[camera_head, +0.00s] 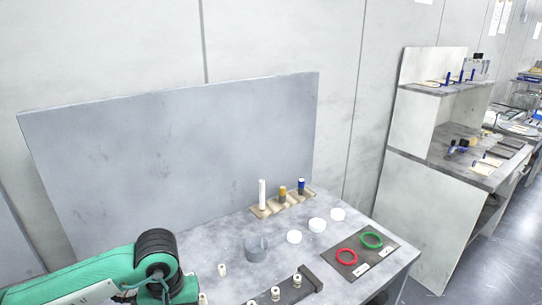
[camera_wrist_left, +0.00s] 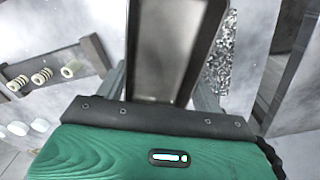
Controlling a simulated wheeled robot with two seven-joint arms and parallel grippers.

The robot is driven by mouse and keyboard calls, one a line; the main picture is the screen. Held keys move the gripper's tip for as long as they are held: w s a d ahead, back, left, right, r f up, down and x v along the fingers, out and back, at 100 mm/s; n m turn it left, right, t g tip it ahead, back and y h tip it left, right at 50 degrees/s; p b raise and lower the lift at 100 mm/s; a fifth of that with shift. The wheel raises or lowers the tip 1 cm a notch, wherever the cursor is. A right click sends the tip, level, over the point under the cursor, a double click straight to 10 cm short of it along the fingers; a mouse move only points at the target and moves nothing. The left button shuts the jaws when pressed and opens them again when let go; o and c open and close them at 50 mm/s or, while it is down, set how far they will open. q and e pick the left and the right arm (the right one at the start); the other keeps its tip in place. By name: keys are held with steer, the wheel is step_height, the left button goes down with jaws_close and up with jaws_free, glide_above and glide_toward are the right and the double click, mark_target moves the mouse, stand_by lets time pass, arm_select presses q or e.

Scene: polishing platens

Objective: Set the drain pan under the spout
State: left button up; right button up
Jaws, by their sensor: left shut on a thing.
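My left gripper (camera_wrist_left: 164,88) shows in the left wrist view, shut on a grey rectangular pan with a dark raised rim (camera_wrist_left: 160,98), which looks like the drain pan. The pan extends up between the fingers and past the top edge of the view, so its far end is hidden. In the head view my green left arm comes in at the lower left, and its gripper is out of frame below. I cannot make out a spout in either view. My right gripper is in neither view.
A grey workbench (camera_head: 213,262) carries a grey cup (camera_head: 256,248), white discs (camera_head: 317,225), a dark rack (camera_head: 300,287) with white rollers, a wooden bottle holder (camera_head: 268,211), and red (camera_head: 347,257) and green (camera_head: 371,240) rings on a dark mat. A grey panel (camera_head: 180,160) stands behind.

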arm_select(q)
steer(key=shift+s+a+f+m, duration=0.3)
steer(key=shift+a+f+m, duration=0.05)
steer(key=shift+f+m, duration=0.2)
steer(key=shift+s+a+f+m, duration=0.3)
steer(key=shift+f+m, duration=0.15)
steer(key=shift+m, duration=0.1)
